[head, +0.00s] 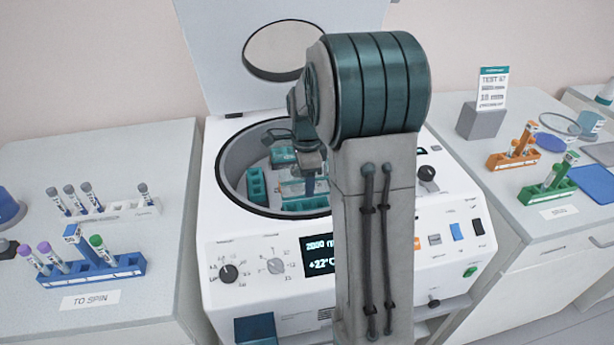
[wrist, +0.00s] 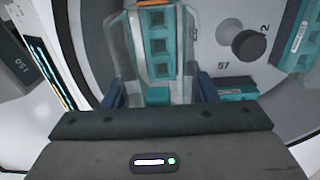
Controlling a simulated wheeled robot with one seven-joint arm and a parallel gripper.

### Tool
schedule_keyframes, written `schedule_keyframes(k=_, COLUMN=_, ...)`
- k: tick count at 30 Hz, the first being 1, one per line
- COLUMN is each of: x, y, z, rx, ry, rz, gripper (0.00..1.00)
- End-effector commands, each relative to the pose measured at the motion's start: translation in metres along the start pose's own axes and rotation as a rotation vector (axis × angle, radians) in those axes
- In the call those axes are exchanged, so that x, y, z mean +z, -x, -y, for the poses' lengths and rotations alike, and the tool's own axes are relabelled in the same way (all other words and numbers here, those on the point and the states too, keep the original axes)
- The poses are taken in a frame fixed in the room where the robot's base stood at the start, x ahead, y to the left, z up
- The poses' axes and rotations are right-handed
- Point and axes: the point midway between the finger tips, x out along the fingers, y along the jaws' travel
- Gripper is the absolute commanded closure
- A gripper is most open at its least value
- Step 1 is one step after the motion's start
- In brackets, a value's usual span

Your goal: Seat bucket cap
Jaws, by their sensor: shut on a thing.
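The clear bucket cap (wrist: 122,52) is between the fingers of my gripper (wrist: 158,93), which is shut on it. In the wrist view a teal bucket (wrist: 160,47) with square slots shows through and behind the cap, with something orange at its top end. I cannot tell whether the cap touches that bucket. In the head view my gripper (head: 309,165) reaches down into the open centrifuge bowl, and the cap (head: 296,188) shows faintly below it. Other teal buckets (head: 256,186) sit around the rotor. My arm hides the bowl's right side.
The centrifuge (head: 262,228) has its lid (head: 215,50) raised behind the bowl. The bowl wall (head: 228,165) surrounds my gripper. A dark rotor knob (wrist: 249,46) stands beside the bucket. Tube racks stand on the left bench (head: 120,272) and the right bench.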

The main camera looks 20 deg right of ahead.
Motion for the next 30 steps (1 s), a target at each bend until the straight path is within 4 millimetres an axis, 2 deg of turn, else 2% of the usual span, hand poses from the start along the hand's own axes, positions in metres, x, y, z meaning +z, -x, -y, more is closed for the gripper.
schedule_keyframes(k=2, x=0.0002, y=-0.0048, z=0.0001, rx=0.000, ry=0.000, rz=0.000, gripper=0.69)
schedule_keyframes(k=30, x=0.0025, y=-0.0106, z=0.0000, rx=0.000, ry=0.003, rz=-0.001, gripper=0.69)
